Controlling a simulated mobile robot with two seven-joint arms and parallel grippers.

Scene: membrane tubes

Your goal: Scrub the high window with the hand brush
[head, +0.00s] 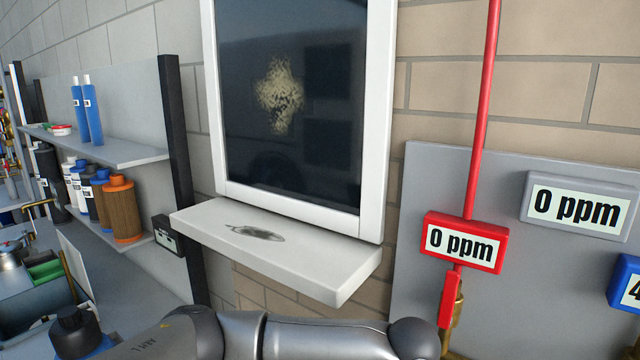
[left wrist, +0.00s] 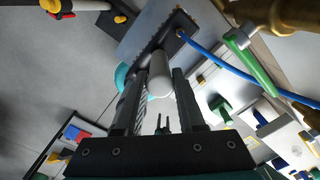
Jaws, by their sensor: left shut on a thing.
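The high window (head: 290,110) has a white frame and dark glass, with a pale yellowish dirt patch (head: 280,94) left of the middle of the pane. In the left wrist view, my left gripper (left wrist: 160,82) is shut on a rounded pale handle (left wrist: 159,72), which I take to be the hand brush. A dark, rough-edged strip lies beyond the handle; I cannot tell clearly whether it is the bristles. The gripper and brush are not visible in the head view, where only a grey arm of mine crosses the bottom edge. My right gripper is not in view.
A white sill (head: 285,255) with a dark smudge juts out below the window. A red vertical pipe (head: 482,110) and a red "0 ppm" sign (head: 465,242) stand to the right. A shelf (head: 110,152) with bottles and canisters is at left.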

